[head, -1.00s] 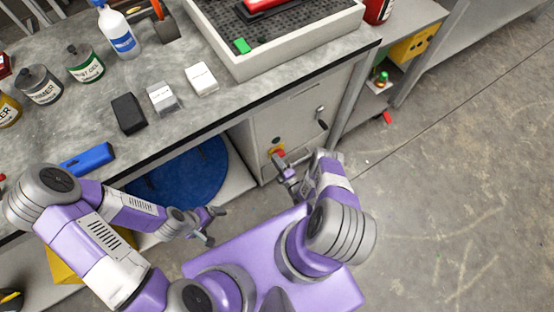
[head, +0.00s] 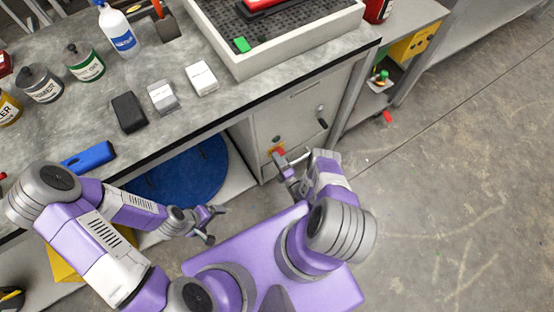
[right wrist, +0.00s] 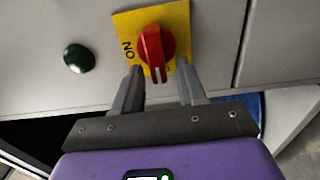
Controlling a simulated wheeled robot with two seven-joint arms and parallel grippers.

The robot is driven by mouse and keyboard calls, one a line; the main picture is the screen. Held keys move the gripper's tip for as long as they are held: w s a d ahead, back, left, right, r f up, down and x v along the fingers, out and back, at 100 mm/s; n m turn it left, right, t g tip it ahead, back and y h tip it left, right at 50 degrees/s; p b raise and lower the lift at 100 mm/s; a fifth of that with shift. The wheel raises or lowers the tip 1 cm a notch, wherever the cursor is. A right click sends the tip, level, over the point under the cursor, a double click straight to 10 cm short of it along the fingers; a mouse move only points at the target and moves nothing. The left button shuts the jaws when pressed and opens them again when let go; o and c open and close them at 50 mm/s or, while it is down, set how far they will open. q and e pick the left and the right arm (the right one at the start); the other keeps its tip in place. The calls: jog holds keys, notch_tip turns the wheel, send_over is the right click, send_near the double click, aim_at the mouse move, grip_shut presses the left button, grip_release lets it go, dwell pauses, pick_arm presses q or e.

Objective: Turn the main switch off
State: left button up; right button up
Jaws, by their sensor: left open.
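The main switch is a red rotary knob (right wrist: 154,52) on a yellow plate (right wrist: 126,24) on the grey cabinet front; it also shows in the head view (head: 279,151). ON is printed at the plate's left; lettering at the lower right is mostly hidden. The knob's white mark points down in the right wrist view. My right gripper (right wrist: 160,68) is open, its fingertips apart at the lower left and right of the knob. It also shows in the head view (head: 291,157). I cannot tell whether it touches the knob. My left gripper (head: 214,224) is open and empty, away from the switch.
A dark green button (right wrist: 77,58) sits left of the plate. A cabinet handle (head: 322,117) is up and right of the switch. The workbench (head: 225,105) overhangs the area, carrying cans, a bottle and small boxes. The floor at right is mostly clear.

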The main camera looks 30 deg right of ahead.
notch_tip(320, 180, up, 10)
jog(key=p, duration=0.6)
dwell(0.4)
